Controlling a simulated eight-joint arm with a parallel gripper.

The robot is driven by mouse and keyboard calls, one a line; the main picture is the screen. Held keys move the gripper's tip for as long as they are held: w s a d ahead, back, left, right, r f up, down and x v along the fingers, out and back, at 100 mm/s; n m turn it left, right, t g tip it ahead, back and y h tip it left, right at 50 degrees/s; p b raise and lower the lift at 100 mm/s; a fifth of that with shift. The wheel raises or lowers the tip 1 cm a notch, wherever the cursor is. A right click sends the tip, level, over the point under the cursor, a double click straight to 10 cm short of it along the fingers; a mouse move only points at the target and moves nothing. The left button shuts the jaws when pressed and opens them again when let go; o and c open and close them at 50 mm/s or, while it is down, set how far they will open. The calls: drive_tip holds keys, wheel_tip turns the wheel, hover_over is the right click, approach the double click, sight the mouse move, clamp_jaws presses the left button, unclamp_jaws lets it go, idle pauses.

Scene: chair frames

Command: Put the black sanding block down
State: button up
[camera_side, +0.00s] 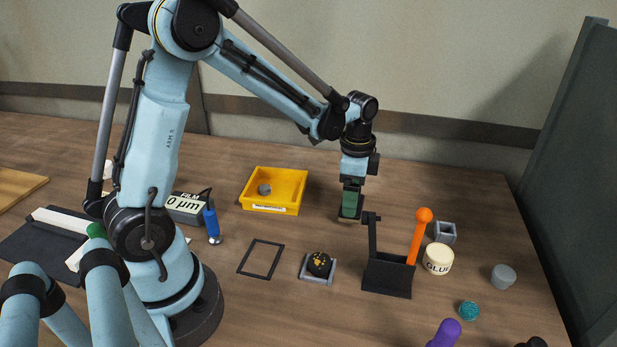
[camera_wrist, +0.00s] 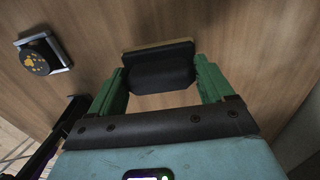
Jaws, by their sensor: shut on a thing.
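My gripper (camera_side: 350,206) points straight down near the middle of the side view, to the right of the yellow tray. Its green fingers are shut on the black sanding block (camera_wrist: 160,70), one finger at each end. In the wrist view the block is black with a thin tan layer along its far edge. In the side view the fingers mostly hide the block, and only a narrow strip shows at their tips, low over the wooden table (camera_side: 440,195). I cannot tell whether the block touches the table.
A black holder with an orange-topped rod (camera_side: 417,238) stands close by, front right. A glue jar (camera_side: 438,259) is beside it. A yellow tray (camera_side: 273,207), a flat black outline (camera_side: 277,262) and a speckled round piece (camera_side: 319,264) lie left. Table behind my gripper is clear.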

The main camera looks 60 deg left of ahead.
drive_tip(key=shift+f, duration=0.85)
drive_tip(key=shift+f, duration=0.1)
drive_tip(key=o, duration=1)
wheel_tip(320, 180, up, 12)
drive_tip(key=shift+f, duration=0.1)
drive_tip(key=shift+s+d+n+t, duration=0.85)
drive_tip(key=shift+s+n+t, duration=0.35)
drive_tip(key=shift+s+n, duration=0.45)
drive_tip(key=shift+s+d+n+t, duration=0.8)
drive_tip(key=shift+s+n+t, duration=0.5)
drive_tip(key=shift+s, duration=0.6)
drive_tip(key=shift+s+d+n+t, duration=0.85)
drive_tip(key=shift+s+n+t, duration=0.25)
drive_tip(key=shift+s+n, duration=0.6)
